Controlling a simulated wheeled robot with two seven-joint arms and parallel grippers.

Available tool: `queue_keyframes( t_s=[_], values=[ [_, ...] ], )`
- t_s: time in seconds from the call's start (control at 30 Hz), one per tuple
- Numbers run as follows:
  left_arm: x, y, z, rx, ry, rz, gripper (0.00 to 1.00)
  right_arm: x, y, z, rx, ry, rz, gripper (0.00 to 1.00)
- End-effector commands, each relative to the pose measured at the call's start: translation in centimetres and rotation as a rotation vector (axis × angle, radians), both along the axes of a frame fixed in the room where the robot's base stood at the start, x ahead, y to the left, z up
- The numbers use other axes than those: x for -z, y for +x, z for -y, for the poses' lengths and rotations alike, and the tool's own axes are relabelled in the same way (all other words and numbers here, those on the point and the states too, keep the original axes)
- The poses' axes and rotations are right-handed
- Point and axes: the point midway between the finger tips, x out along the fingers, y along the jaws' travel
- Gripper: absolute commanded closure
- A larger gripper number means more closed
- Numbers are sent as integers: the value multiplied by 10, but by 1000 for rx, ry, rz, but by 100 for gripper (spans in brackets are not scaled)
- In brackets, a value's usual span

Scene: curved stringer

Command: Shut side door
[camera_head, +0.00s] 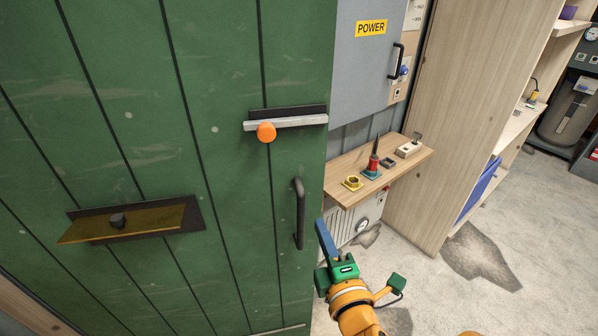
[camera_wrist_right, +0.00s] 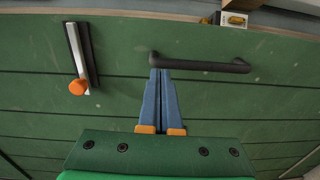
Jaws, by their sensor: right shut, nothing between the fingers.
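The side door (camera_head: 160,90) is a large green plank door filling the left of the head view; it also fills the right wrist view (camera_wrist_right: 240,115). Its dark bar handle (camera_head: 300,213) is upright near the door's right edge. My right gripper (camera_head: 320,226) has blue fingers, shut and empty, just right of the handle's lower part. In the right wrist view the fingertips (camera_wrist_right: 160,72) appear by one end of the handle (camera_wrist_right: 200,66); I cannot tell whether they touch. I cannot tell how far the door is open. My left gripper is out of view.
The door carries a latch bar with an orange knob (camera_head: 266,132) and a brown flap (camera_head: 125,222). Right of it are a grey POWER cabinet (camera_head: 362,75) and a small wooden shelf (camera_head: 405,163) holding several small items. The floor at right (camera_head: 505,215) is clear.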

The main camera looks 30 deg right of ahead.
Motion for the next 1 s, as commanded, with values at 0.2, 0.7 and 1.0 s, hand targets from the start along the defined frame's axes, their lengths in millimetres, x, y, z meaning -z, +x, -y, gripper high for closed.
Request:
queue_keyframes(
  t_s=[0.2, 0.7, 1.0],
  values=[
    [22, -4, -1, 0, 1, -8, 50, -8, 17, 10, 9, -32, 32, 100],
    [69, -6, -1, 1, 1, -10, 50, -13, 102, 42, 10, -23, 18, 100],
    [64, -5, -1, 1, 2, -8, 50, -11, 128, 52, 10, -24, 20, 100]
  ],
)
